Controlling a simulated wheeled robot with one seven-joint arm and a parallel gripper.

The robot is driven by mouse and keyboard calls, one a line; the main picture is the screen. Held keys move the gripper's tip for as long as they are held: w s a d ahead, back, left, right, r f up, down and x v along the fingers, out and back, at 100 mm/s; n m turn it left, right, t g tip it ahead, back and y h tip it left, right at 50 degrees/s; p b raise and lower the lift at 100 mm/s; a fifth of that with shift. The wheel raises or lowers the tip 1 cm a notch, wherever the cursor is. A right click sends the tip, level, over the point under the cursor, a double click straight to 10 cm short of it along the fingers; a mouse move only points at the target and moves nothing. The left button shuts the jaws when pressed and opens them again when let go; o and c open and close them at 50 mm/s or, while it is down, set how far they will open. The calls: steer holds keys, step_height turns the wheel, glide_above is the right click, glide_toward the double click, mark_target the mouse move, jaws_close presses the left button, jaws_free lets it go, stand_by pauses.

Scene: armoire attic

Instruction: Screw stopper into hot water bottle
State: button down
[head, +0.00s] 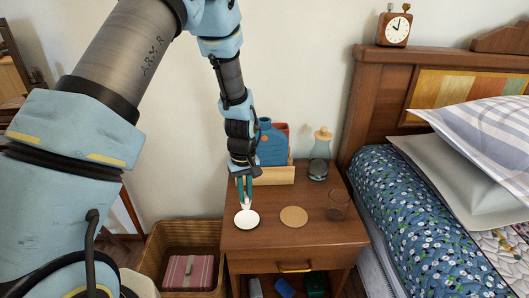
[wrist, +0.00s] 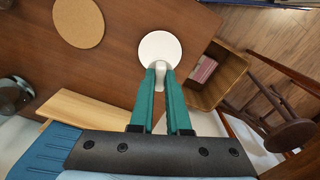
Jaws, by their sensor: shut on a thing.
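A blue hot water bottle (head: 272,150) stands upright in a wooden holder (head: 276,176) at the back of the nightstand, behind my gripper. Its ribbed blue side shows at the lower left in the wrist view (wrist: 42,157). My gripper (head: 245,196) is low over the nightstand's front left, its green fingers pointing down. In the wrist view the fingers (wrist: 160,74) are closed on a small pale stopper (wrist: 160,68). A round white dish (head: 247,220) lies right under the fingertips; I cannot tell if the stopper still touches it. The bottle's opening is not clear to see.
The nightstand (head: 262,240) also bears a round cork mat (head: 294,217), a clear glass (head: 338,206) and a glass carafe (head: 319,160) at the back right. A reddish thing stands behind the bottle. A wicker basket (head: 157,258) is on the floor at left, the bed at right.

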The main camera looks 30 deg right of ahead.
steer(key=shift+r+p, duration=0.3)
steer(key=shift+r, duration=0.25)
steer(key=w+d+r+n+p, duration=0.4)
steer(key=w+d+r+p, duration=0.1)
steer(key=r, duration=0.4)
steer(key=w+d+r+n+p, duration=0.4)
steer(key=w+d+r+p, duration=0.15)
steer(key=r, duration=0.35)
steer(key=w+d+r+n+p, duration=0.4)
steer(key=w+r+p, duration=0.1)
steer(key=r, duration=0.4)
step_height(320, 180, down, 6)
steer(key=b, duration=0.3)
steer(key=shift+w+r, duration=0.1)
steer(key=shift+w, duration=0.05)
steer(key=shift+f+b, duration=0.85)
steer(key=shift+f, duration=1.3)
stand_by(1.9)
